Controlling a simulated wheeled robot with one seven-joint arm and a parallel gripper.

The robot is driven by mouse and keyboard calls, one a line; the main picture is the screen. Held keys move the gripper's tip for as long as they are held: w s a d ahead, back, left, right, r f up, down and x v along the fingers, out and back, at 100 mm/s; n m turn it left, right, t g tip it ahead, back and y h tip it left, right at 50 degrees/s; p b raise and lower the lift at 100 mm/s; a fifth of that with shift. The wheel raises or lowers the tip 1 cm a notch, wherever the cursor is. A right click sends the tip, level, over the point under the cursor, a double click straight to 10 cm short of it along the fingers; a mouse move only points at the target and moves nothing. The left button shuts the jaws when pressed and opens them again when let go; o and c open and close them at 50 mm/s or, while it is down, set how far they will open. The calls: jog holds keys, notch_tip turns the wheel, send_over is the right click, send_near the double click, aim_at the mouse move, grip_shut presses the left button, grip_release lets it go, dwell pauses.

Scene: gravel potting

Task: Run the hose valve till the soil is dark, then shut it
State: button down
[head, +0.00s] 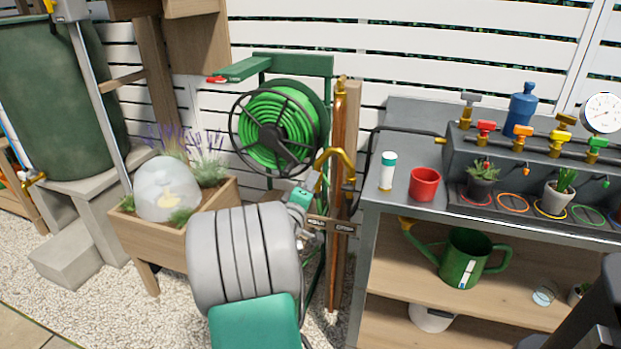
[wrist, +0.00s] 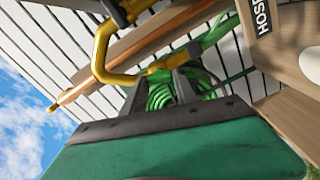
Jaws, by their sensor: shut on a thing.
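My gripper (head: 314,183) is at the brass hose valve (head: 335,155) on the copper pipe, right of the green hose reel. In the wrist view, my gripper's dark fingers (wrist: 186,84) are shut at the end of the bent yellow-brass valve handle (wrist: 120,76). The fingers hide part of the grip. The green hose (head: 275,120) is coiled on its reel. A wooden planter (head: 165,235) with lavender and a clear dome stands at the left; its soil is mostly hidden and its darkness cannot be told. I see no running water.
A green watering can (head: 468,258) stands on the shelf below. The wooden post and lettered plate are close to my gripper.

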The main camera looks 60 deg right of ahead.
jog(key=shift+n+p, duration=1.2)
jog(key=shift+n, duration=0.5)
jog(key=shift+f, duration=0.1)
jog(key=c, duration=1)
grip_release()
jog(key=shift+o, duration=0.2)
jog(key=s+a, duration=0.1)
jog(key=a, duration=0.6)
jog(key=shift+a, duration=0.35)
jog(key=shift+s, duration=0.1)
